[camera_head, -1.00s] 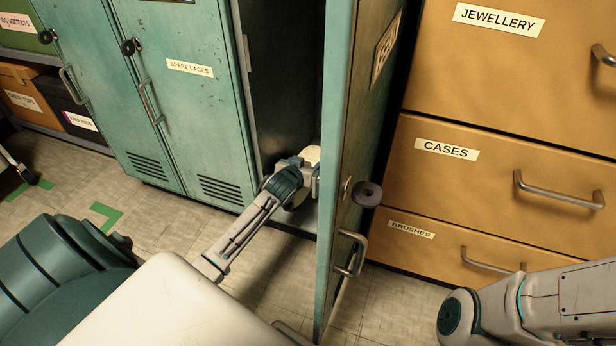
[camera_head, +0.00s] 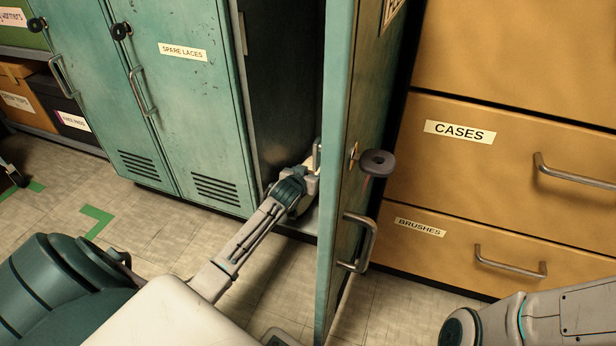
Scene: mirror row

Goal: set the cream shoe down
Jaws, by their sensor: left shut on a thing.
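My left gripper (camera_head: 313,164) reaches into the open green locker (camera_head: 285,90), low down near its floor. It is shut on the cream shoe (camera_head: 308,161), of which only a small pale patch shows at the fingers. The open locker door (camera_head: 342,190) hides the rest of the shoe and part of the fingers. I cannot tell whether the shoe touches the locker floor. My right arm shows at the lower right, with its gripper out of view.
The open door stands edge-on just right of my left gripper, with a handle (camera_head: 362,245) and a dark round knob (camera_head: 377,163). Shut green doors (camera_head: 185,110) stand to the left. Orange drawers (camera_head: 470,180) stand to the right. The tiled floor (camera_head: 150,230) in front is mostly clear.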

